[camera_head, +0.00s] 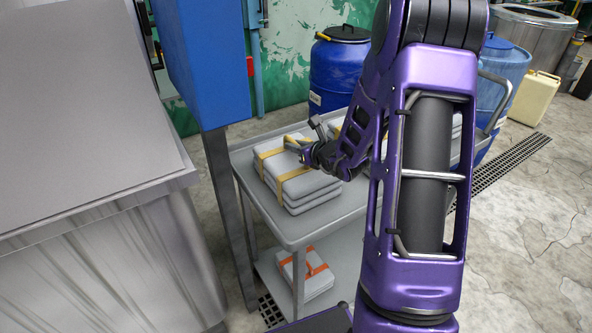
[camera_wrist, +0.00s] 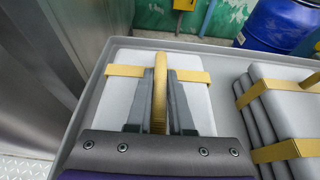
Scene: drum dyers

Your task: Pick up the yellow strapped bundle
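The yellow strapped bundle (camera_head: 297,187) is a stack of grey-white folded pieces with yellow straps, resting flat on the upper shelf of a grey cart. In the wrist view the same bundle (camera_wrist: 198,97) fills the middle, with a raised yellow strap handle (camera_wrist: 160,75) on top. My gripper (camera_head: 301,146) is at the top of the bundle. In the wrist view its two grey fingers (camera_wrist: 161,85) stand close on both sides of the handle, with little or no gap, and look shut on it. The gripper body hides the bundle's near part.
A second yellow-strapped stack (camera_wrist: 290,112) lies close to the right on the cart (camera_head: 310,228). An orange-strapped bundle (camera_head: 304,272) lies on the lower shelf. A blue post (camera_head: 205,60) and metal cabinet (camera_head: 90,140) stand left. Blue drums (camera_head: 335,72) are behind.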

